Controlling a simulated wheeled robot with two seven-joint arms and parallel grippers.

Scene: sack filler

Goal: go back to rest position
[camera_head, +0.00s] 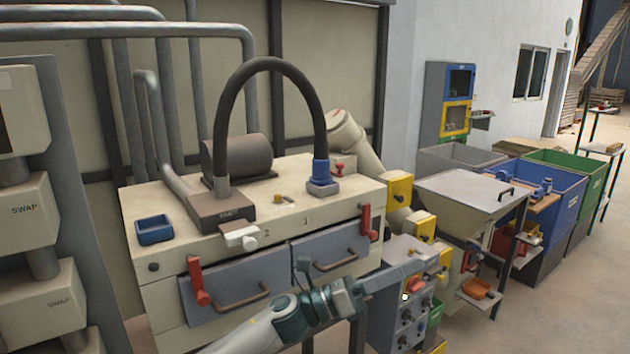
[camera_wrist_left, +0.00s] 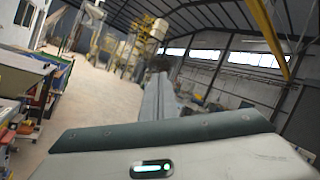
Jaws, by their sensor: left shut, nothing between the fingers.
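My left arm comes in from the bottom of the head view and crosses in front of the cream machine cabinet (camera_head: 270,208). My left gripper (camera_head: 420,262) points right, its grey fingers together with nothing visible between them. It is in front of the grey control box (camera_head: 392,318) and hides part of it; I cannot tell whether it touches the box. In the left wrist view the closed fingers (camera_wrist_left: 158,95) point away over the hall floor. My right gripper is not in view.
The cabinet has two drawers with handles and red levers (camera_head: 200,282). A blue tray (camera_head: 155,230) sits on its top. A cream hopper (camera_head: 465,200) and blue bins (camera_head: 560,190) stand to the right. Open floor (camera_head: 545,310) lies at the lower right.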

